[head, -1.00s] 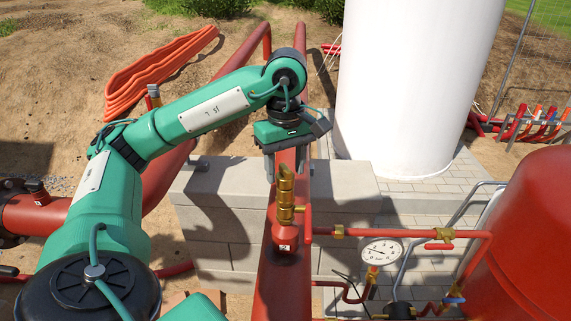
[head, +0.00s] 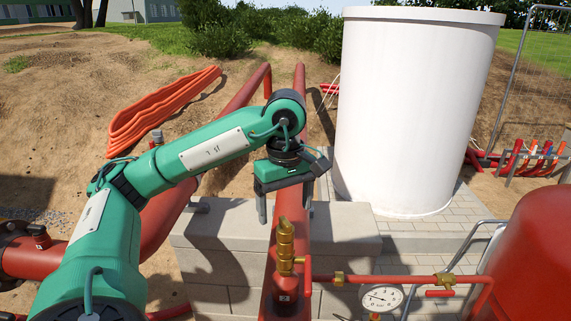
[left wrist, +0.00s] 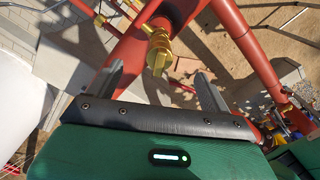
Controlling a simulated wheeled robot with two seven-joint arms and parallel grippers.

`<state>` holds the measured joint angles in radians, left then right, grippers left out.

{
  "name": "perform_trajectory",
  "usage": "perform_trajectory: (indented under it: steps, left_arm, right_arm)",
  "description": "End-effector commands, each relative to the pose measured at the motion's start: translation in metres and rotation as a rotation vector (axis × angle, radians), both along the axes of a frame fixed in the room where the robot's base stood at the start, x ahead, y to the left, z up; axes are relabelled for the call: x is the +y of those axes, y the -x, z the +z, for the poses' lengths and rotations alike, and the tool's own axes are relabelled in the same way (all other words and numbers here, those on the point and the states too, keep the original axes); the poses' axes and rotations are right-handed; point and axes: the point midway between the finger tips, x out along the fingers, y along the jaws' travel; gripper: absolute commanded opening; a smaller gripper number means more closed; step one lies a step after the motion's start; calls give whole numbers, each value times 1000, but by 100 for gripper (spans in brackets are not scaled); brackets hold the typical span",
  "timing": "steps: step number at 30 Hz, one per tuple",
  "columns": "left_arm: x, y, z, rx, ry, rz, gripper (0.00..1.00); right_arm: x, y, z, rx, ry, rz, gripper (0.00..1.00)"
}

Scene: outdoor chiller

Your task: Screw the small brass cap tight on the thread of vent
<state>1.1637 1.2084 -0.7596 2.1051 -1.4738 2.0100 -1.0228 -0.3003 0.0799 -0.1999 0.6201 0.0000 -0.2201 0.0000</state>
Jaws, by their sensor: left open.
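In the left wrist view the brass vent (left wrist: 158,48) shows just ahead of the space between the fingers. My left gripper (head: 285,214) is open and empty, fingers pointing down over the pipe, behind the vent in the head view. Its two grey fingers (left wrist: 158,70) lie apart on either side in the left wrist view. My right gripper is not in view.
A pressure gauge (head: 382,298) and a thin red pipe (head: 390,279) with brass fittings lie right of the vent. A grey block wall (head: 215,245) runs beneath the pipes. A white tank (head: 415,110) and a red tank (head: 540,250) stand on the right.

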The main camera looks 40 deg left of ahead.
Motion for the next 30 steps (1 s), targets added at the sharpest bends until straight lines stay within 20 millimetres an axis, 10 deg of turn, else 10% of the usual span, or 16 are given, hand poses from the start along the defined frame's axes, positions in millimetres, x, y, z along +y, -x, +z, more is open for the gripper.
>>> perform_trajectory:
  steps: [30]
  left_arm:
    - [0,0,83,0,0,0,82]
  right_arm:
    - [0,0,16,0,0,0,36]
